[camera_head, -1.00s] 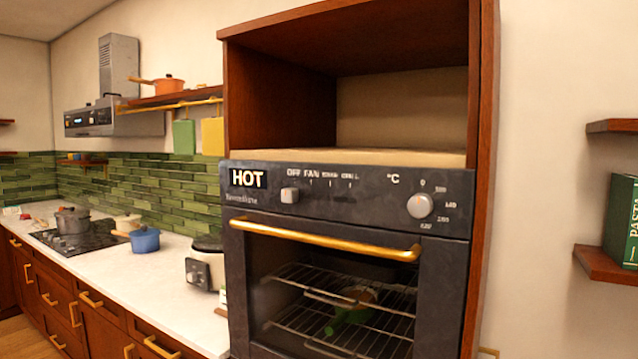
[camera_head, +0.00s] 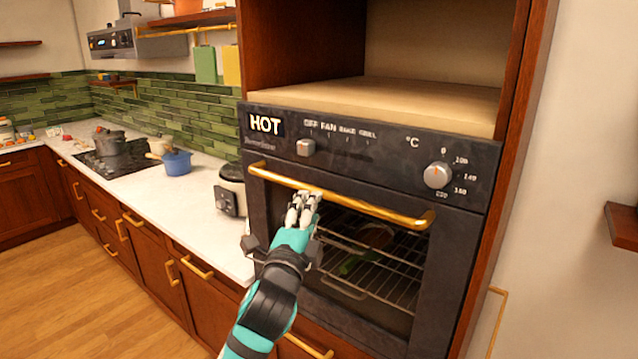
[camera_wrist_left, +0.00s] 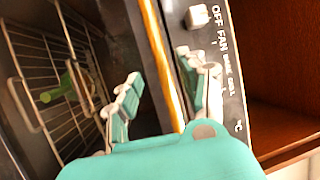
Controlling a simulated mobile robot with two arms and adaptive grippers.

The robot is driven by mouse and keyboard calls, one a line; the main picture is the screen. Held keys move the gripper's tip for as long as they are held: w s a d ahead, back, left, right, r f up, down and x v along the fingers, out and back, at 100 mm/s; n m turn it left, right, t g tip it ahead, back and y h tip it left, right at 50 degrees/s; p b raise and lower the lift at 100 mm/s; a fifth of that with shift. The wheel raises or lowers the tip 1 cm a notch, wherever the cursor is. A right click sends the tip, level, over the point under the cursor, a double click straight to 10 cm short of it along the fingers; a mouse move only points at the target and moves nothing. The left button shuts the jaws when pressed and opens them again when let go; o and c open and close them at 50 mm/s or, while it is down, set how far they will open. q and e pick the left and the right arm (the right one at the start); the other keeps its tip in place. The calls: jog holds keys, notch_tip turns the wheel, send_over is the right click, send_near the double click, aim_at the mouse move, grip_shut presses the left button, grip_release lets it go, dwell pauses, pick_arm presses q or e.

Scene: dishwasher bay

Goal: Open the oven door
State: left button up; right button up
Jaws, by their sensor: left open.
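The oven door (camera_head: 447,265) is shut, a dark frame with a window. Its gold bar handle (camera_head: 375,211) runs across the top, and it also shows in the wrist view (camera_wrist_left: 163,60). My left gripper (camera_head: 303,200) is at the handle, left of its middle, open. In the wrist view its two fingers (camera_wrist_left: 163,95) stand on either side of the bar, with the bar passing between them. I cannot tell whether either finger touches it. My right gripper is not in view.
Above the door is a control panel (camera_head: 345,150) with two knobs and a HOT display. A pan with a green handle (camera_head: 350,264) sits on the rack inside. Wooden floor (camera_head: 90,290) lies open at lower left.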

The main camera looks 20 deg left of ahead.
pick_arm(q)
jog(key=w, duration=0.2)
jog(key=w+r+p, duration=0.1)
jog(key=w, duration=0.2)
jog(key=shift+w+a+r+p, duration=0.15)
jog(key=shift+w+a+p, duration=0.05)
jog(key=shift+w+p, duration=0.15)
jog(key=shift+w, duration=0.55)
grip_shut()
